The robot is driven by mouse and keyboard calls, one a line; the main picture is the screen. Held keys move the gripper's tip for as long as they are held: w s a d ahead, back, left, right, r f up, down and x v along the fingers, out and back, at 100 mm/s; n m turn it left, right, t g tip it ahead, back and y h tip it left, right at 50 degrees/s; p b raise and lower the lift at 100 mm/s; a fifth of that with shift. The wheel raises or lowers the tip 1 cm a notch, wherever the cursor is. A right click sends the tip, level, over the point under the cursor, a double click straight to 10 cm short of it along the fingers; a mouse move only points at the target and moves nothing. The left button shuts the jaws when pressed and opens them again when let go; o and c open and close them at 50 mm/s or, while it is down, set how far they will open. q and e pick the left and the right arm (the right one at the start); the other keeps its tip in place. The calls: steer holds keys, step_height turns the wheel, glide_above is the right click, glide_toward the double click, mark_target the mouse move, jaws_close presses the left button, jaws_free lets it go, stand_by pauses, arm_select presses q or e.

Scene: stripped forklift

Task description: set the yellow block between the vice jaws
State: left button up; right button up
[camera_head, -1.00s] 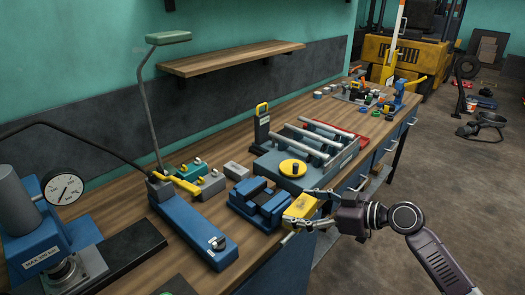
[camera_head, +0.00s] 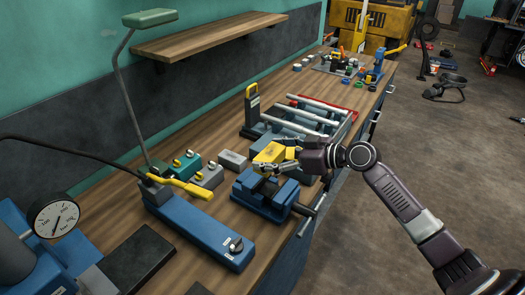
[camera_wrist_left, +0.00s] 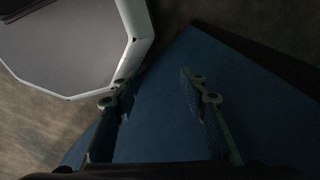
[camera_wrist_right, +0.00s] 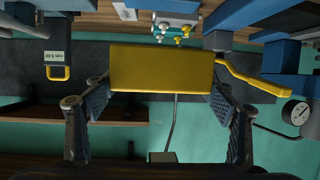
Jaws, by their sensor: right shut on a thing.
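The blue vice (camera_head: 262,197) stands near the front edge of the workbench, and its dark jaw gap faces up. My right gripper (camera_head: 277,157) is shut on the yellow block (camera_head: 268,153). In the head view the block shows just above the vice's far side, and it looks held clear of it. In the right wrist view the block (camera_wrist_right: 162,68) lies level between the two fingers of the right gripper (camera_wrist_right: 155,100). My left gripper (camera_wrist_left: 160,90) shows only in the left wrist view, open and empty, with a blue surface behind it.
A grey fixture with metal rods (camera_head: 310,116) stands behind the vice. A blue tool with a yellow lever (camera_head: 200,227) lies to its left, and a grey block (camera_head: 233,160) sits behind. A dial gauge (camera_head: 54,219) is at far left.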

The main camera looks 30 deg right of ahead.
steer(key=shift+s+d+f+b, duration=0.3)
steer(key=shift+s+f+b, duration=0.15)
steer(key=shift+f, duration=0.25)
steer(key=f, duration=0.1)
steer(key=f+b, duration=0.1)
steer(key=f, duration=0.1)
steer(key=shift+w+a+f+b, duration=0.1)
steer(key=shift+w+a+b, duration=0.1)
steer(key=shift+w+b, duration=0.15)
steer(key=shift+s+d+f+b, duration=0.1)
steer(key=shift+f+b, duration=0.25)
steer(key=shift+f, duration=0.25)
arm_select(q)
steer(key=f, duration=0.2)
steer(key=d+f, duration=0.1)
steer(key=shift+s+f, duration=0.15)
steer(key=shift+s, duration=0.25)
steer(key=shift+s, duration=0.35)
steer(key=shift+d+f, duration=0.15)
steer(key=shift+f, duration=0.05)
arm_select(e)
steer(key=shift+r, duration=0.1)
arm_select(q)
steer(key=shift+f+b, duration=0.3)
steer(key=shift+b, duration=0.15)
arm_select(e)
steer(key=shift+f, duration=0.25)
